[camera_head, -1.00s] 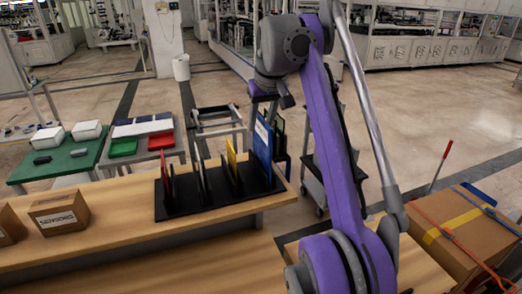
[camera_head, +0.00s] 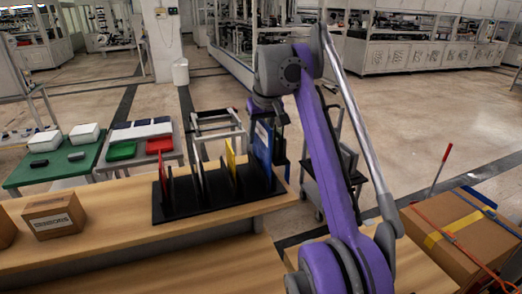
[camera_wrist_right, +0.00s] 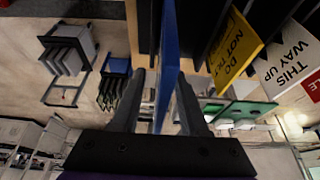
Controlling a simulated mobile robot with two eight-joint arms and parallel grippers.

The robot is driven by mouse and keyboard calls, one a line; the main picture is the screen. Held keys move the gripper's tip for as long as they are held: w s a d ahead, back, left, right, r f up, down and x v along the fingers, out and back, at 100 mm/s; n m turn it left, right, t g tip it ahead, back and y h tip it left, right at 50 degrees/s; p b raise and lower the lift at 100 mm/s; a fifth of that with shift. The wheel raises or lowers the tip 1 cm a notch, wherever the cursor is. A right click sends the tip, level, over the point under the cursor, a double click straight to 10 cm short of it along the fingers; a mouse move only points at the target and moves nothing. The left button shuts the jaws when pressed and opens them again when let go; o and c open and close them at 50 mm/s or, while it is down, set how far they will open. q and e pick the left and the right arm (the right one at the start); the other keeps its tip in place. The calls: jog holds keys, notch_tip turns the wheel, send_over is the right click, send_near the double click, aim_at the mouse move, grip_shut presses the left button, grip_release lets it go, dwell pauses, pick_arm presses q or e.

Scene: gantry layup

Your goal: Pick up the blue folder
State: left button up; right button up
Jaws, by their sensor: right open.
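The blue folder (camera_head: 263,150) stands upright in the right end of a black slotted rack (camera_head: 210,208) on the wooden table. My right gripper (camera_head: 266,120) is at the folder's upper edge in the head view. In the right wrist view, the open right gripper (camera_wrist_right: 158,103) has one finger on each side of the blue folder (camera_wrist_right: 169,55). A narrow gap shows between the folder and the fingers. Whether either finger touches it is hard to tell. My left gripper is not in view.
A yellow folder (camera_head: 231,160) stands left of the blue one, with white and red ones further left. A small cardboard box (camera_head: 55,214) sits left on the table (camera_head: 115,232). A large strapped box (camera_head: 450,240) is at right.

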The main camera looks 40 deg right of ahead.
jog(key=shift+s+f, duration=0.15)
jog(key=shift+f, duration=0.05)
dwell(0.3)
grip_shut()
dwell(1.3)
